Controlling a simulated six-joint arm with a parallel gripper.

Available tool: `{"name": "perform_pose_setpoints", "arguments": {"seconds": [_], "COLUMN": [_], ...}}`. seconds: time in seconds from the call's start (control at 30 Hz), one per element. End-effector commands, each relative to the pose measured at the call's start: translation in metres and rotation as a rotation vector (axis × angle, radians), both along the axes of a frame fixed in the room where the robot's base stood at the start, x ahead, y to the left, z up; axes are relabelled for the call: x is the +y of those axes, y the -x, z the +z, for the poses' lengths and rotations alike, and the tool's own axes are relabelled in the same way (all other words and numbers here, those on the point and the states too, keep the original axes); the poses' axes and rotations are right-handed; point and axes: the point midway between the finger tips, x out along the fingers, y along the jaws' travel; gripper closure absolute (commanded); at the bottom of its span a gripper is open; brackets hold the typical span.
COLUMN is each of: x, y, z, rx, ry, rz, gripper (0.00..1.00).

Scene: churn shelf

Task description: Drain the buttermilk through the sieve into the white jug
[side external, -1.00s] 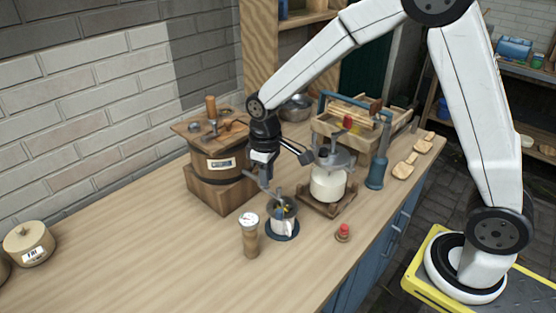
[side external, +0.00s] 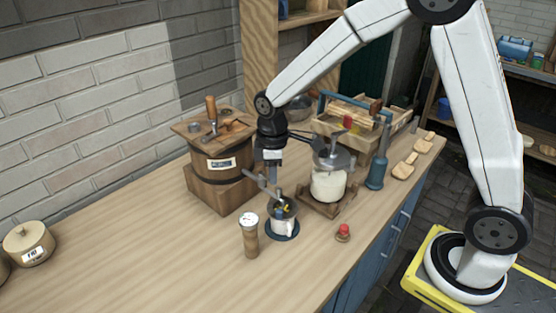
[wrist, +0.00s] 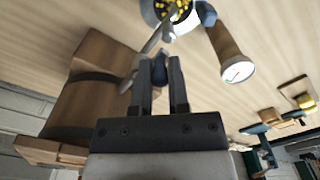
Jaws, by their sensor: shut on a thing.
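The white jug (side external: 283,228) stands on a dark blue round mat, with the dark-rimmed sieve (side external: 281,209) on top. Yellow bits lie in the sieve; they also show at the top of the wrist view (wrist: 172,9). The wooden barrel churn (side external: 215,167) stands on a wooden block at the left. A grey metal spout (side external: 261,185) runs from the churn toward the space above the sieve. My gripper (wrist: 160,86) is shut on a small dark blue handle (wrist: 160,68) at this spout. I cannot see whether liquid flows.
A wooden-handled dial thermometer (side external: 250,238) stands just left of the jug. A glass churn (side external: 328,184) of white liquid and a red-topped piece (side external: 343,232) are to the right. A wooden crate (side external: 352,130) is behind.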

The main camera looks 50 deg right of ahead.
Motion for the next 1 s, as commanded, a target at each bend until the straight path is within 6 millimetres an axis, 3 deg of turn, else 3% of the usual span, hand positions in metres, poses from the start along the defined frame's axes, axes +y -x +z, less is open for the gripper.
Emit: {"name": "perform_pose_setpoints", "arguments": {"seconds": [0.1,0.13,0.23,0.67,1.0], "x": [0.0,0.0,0.0,0.0,0.0], "y": [-0.001,-0.001,-0.001,-0.001,-0.001], "z": [0.001,0.001,0.001,0.003,0.037], "rx": [-0.002,-0.003,-0.002,-0.002,-0.004], "ry": [-0.001,0.0,-0.001,-0.001,0.0], "rz": [-0.001,-0.001,-0.001,-0.002,-0.002], "gripper": [1.0,0.77,0.45,0.44,0.44]}}
